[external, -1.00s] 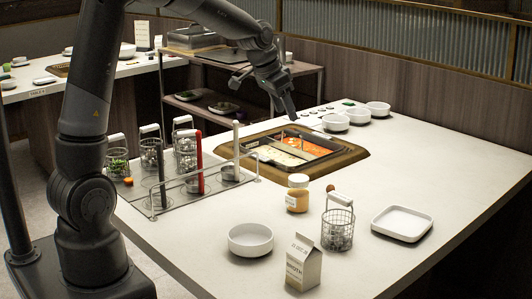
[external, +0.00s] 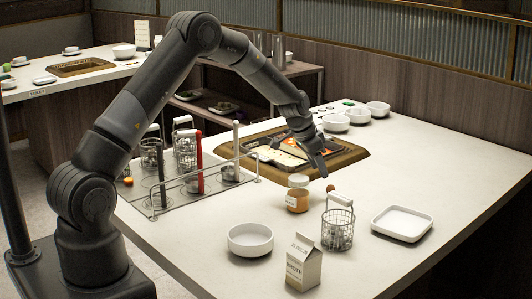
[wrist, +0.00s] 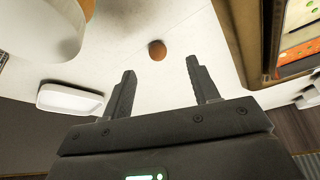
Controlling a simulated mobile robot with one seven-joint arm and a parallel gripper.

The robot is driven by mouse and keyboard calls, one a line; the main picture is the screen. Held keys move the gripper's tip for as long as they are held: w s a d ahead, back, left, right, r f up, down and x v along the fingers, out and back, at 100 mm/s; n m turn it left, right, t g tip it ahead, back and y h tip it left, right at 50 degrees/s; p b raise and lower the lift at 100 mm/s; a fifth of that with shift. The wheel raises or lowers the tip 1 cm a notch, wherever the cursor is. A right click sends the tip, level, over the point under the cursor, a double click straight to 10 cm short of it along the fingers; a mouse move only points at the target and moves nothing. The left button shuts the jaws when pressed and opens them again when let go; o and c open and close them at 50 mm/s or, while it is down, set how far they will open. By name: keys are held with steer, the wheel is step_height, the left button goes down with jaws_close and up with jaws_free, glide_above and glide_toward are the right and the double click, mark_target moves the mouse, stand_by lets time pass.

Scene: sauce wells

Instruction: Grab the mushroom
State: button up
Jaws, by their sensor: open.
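The mushroom looks like a small brown round thing (external: 330,188) on the white table, just behind the wire basket (external: 338,229) and right of the jar (external: 298,193). In the wrist view the brown round thing (wrist: 157,50) lies beyond the fingertips, roughly between their lines. My gripper (external: 323,173) is open and points down, a little above and behind the mushroom. In the wrist view the two fingers of my gripper (wrist: 160,75) stand apart with nothing between them.
A square white dish (external: 402,223) is to the right. A white bowl (external: 250,239) and a carton (external: 304,263) stand at the front. A metal rack (external: 160,208) is at left.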

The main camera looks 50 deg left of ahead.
mark_target(328, 186)
steer(key=shift+x, duration=1)
steer(key=shift+d+x, duration=0.2)
steer(key=shift+x, duration=1.15)
steer(key=shift+d+x, duration=0.2)
steer(key=shift+x, duration=1.15)
steer(key=shift+w+r, duration=0.1)
steer(key=shift+c, duration=0.5)
steer(key=c, duration=0.9)
